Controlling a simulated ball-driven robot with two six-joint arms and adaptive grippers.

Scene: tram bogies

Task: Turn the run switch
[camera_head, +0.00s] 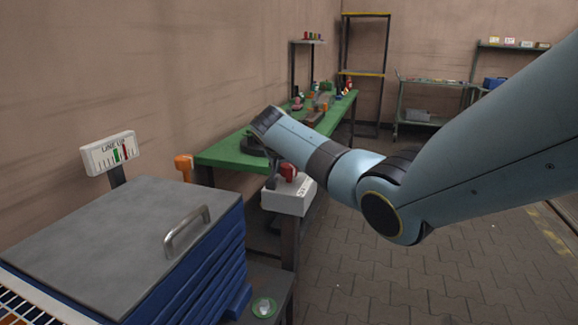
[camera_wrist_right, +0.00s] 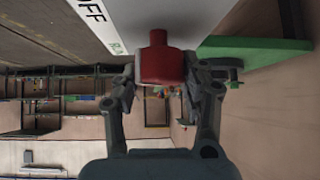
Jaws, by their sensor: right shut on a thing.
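In the right wrist view the red knob (camera_wrist_right: 161,64) sits between the fingers, and lettering including "OFF" shows on the box face (camera_wrist_right: 130,22). My right gripper (camera_head: 272,180) is at the knob, partly hidden by my own wrist in the head view. In the right wrist view its two fingers (camera_wrist_right: 160,85) are shut on the red knob, one on each side. My left gripper is not in view.
A green bench (camera_head: 228,153) with several tools runs along the wall. A blue stack with a grey lid (camera_head: 115,240) and handle stands at the near left, beside a "LINE UP" gauge (camera_head: 110,153). An orange post (camera_head: 184,166) stands nearby. The paved floor (camera_head: 450,280) at right is clear.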

